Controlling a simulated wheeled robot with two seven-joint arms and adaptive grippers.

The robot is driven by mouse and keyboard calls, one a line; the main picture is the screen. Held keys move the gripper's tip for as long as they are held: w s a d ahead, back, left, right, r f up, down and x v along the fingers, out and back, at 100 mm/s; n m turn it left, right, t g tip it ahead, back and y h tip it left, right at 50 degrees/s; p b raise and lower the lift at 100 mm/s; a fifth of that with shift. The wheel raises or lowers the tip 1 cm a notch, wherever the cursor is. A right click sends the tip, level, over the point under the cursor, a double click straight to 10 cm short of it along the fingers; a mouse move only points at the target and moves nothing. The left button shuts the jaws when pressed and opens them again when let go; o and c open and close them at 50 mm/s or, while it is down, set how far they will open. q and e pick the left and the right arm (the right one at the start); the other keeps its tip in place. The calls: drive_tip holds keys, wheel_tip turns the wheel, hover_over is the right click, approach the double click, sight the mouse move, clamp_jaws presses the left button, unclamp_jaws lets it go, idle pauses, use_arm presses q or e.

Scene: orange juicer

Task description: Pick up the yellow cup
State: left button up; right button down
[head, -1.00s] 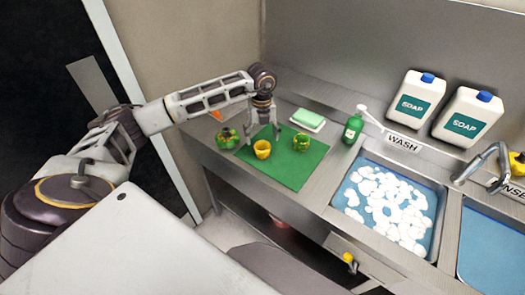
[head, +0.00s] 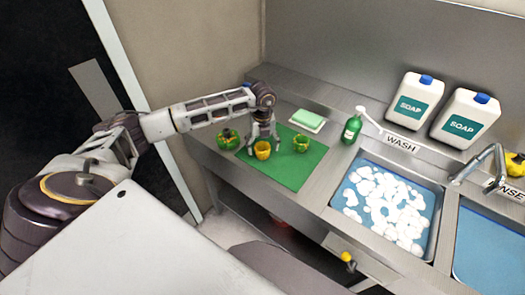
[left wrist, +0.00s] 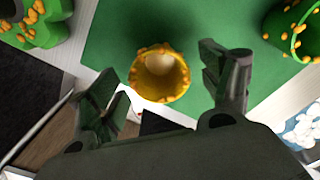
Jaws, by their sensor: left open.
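The yellow cup (head: 262,151) stands upright on the green mat (head: 288,176). In the left wrist view the yellow cup (left wrist: 160,75) shows its open top and bumpy rim, with a pale inside. My left gripper (head: 264,142) is open and comes down over the cup, its fingers spread to either side. In the left wrist view the left gripper's fingers (left wrist: 165,75) stand left and right of the cup, with gaps on both sides, so they do not appear to touch it. My right gripper is not in view.
A green soap bar (head: 307,118) and a green bottle (head: 352,128) are behind. A sink with white foam (head: 388,205) lies to the right.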

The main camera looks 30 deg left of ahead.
use_arm(q)
drive_tip(key=shift+f, duration=0.6)
drive_tip(key=shift+c, duration=0.4)
drive_tip(key=c, duration=1)
